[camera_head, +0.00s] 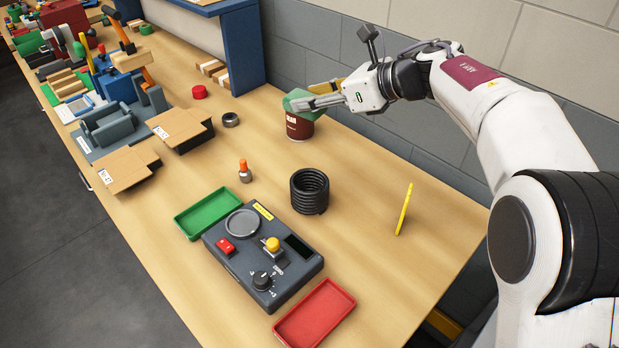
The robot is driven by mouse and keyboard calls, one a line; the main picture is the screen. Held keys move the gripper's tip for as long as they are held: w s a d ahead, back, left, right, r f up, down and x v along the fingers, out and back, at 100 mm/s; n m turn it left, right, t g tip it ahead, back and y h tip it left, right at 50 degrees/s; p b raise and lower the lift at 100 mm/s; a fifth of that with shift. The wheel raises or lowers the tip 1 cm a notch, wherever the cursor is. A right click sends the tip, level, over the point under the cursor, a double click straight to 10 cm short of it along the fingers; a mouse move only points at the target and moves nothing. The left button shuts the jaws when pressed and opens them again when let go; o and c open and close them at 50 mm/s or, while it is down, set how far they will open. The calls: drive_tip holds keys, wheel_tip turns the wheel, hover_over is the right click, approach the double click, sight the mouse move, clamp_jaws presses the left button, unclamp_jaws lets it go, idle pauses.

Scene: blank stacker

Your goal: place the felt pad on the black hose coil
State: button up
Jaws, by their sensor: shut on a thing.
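The black hose coil (309,191) stands on the wooden bench near the middle, its open top facing up with nothing on it. My gripper (312,98) is shut on a flat green piece, which looks like the felt pad (292,96). The pad is right above a dark red can (299,128), behind the coil. I cannot tell whether the pad touches the can's top. The gripper's finger hides part of the pad.
A grey control box (262,250) lies in front of the coil, between a green tray (208,213) and a red tray (314,313). A thin yellow piece (404,209) stands on the right. A small orange-topped bottle (244,172) stands left of the coil. Bench between can and coil is clear.

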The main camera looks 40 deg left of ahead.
drive_tip(key=shift+s+d, duration=0.25)
drive_tip(key=shift+s, duration=0.4)
drive_tip(key=shift+s+d, duration=0.25)
drive_tip(key=shift+s, duration=0.35)
drive_tip(key=s+t, duration=0.1)
drive_tip(key=m+t, duration=0.1)
drive_tip(key=m, duration=0.1)
hover_over(315, 183)
wheel_tip(315, 183, down, 5)
drive_tip(key=shift+f, duration=0.1)
drive_tip(key=shift+f, duration=0.1)
drive_tip(key=shift+w+f, duration=0.1)
drive_tip(key=shift+f, duration=2.9)
drive_tip(key=shift+f, duration=0.15)
drive_tip(key=shift+f, duration=1.75)
drive_tip(key=shift+f, duration=0.1)
